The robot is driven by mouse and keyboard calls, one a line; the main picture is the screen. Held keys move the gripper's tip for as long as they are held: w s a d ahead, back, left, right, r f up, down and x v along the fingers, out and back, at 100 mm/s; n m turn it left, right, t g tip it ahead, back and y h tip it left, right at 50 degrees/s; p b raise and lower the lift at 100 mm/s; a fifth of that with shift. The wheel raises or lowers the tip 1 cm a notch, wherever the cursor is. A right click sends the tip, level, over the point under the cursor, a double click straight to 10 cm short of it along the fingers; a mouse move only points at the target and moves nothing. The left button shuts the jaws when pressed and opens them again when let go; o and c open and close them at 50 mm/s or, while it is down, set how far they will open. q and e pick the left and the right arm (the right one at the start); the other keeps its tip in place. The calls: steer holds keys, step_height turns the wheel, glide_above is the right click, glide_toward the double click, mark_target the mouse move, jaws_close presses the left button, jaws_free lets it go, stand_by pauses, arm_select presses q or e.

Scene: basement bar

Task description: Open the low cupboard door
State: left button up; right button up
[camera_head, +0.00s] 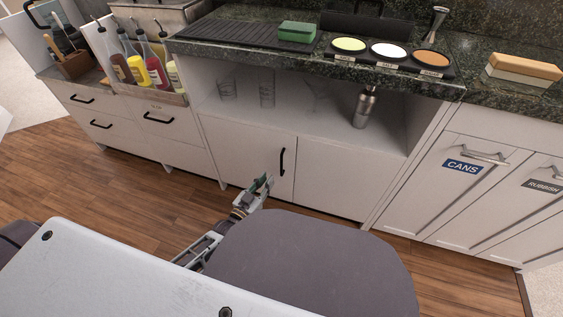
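The low cupboard has a white left door (236,152) with a vertical black handle (282,162) near its right edge. A plain white panel (345,180) without a handle sits beside it. The left door looks closed and flush with the front. My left gripper (264,184), with green finger pads, is in front of the door, a little left of and below the handle. It appears apart from the handle. Its fingers are small and seen from behind, so their opening is unclear. My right gripper is not in view.
Above the door is an open shelf with glasses (267,94) and a metal shaker (365,107). A dark stone counter (345,70) overhangs it. Drawers with sauce bottles (155,72) above are at left. Bin doors labelled CANS (462,166) and RUBBISH are at right. Wooden floor lies in front.

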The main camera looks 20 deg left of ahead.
mark_target(281, 162)
arm_select(q)
steer(key=b+x, duration=0.3)
steer(key=x, duration=0.5)
steer(key=shift+w, duration=0.15)
steer(key=shift+b+x, duration=0.65)
steer(key=shift+x, duration=1)
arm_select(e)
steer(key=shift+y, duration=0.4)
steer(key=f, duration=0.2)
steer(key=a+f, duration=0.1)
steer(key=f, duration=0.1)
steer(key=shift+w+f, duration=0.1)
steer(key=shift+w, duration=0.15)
arm_select(q)
steer(key=shift+d, duration=0.1)
jaws_close()
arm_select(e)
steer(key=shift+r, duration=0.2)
